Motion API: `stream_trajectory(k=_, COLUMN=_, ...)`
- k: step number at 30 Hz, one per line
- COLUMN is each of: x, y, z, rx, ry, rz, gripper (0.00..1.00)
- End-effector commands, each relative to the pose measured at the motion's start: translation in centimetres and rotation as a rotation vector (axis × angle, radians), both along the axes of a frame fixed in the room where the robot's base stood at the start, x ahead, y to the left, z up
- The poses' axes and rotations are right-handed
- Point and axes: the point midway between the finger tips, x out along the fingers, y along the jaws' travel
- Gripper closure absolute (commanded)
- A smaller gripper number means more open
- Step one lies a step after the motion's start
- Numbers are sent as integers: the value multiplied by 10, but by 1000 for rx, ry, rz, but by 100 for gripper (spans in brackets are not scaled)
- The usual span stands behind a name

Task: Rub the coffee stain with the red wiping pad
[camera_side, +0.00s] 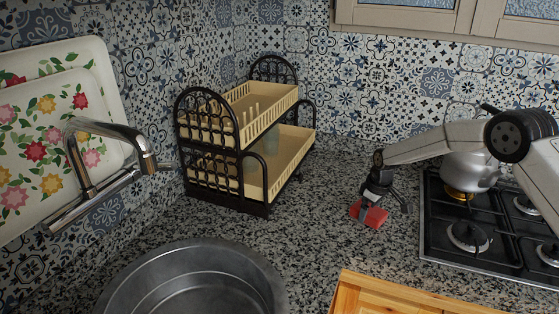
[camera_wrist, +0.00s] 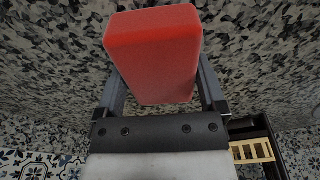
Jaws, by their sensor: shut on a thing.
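The red wiping pad (camera_side: 370,214) is at the speckled granite counter, between the dish rack and the stove. My gripper (camera_side: 368,205) is above it with its fingers pointing down, shut on the pad. In the wrist view the red pad (camera_wrist: 155,55) sits between the two fingers of my gripper (camera_wrist: 160,80), its far end reaching past them. I cannot tell whether the pad touches the counter. I cannot make out the coffee stain in either view; the speckled surface or the pad may hide it.
A two-tier dish rack (camera_side: 262,208) stands left of my gripper. A gas stove (camera_side: 435,230) with a metal kettle (camera_side: 468,170) is at the right. A steel sink (camera_side: 190,275) and a tap (camera_side: 105,190) are at the left front. Bare counter (camera_side: 310,225) lies between rack and pad.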

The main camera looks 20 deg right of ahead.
Motion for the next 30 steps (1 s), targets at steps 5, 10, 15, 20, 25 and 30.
stream_trajectory(k=5, x=-13, y=-12, z=-1, rx=0, ry=3, rz=-2, gripper=65)
stream_trajectory(k=10, x=-24, y=-23, z=-1, rx=-1, ry=4, rz=-1, gripper=65)
stream_trajectory(k=15, x=-33, y=-32, z=1, rx=0, ry=3, rz=1, gripper=65)
stream_trajectory(k=20, x=-32, y=-31, z=25, rx=0, ry=0, rz=1, gripper=65)
stream_trajectory(k=25, x=-31, y=-31, z=41, rx=-1, ry=0, rz=0, gripper=65)
stream_trajectory(k=30, x=-31, y=-31, z=56, rx=-1, ry=-1, rz=0, gripper=65)
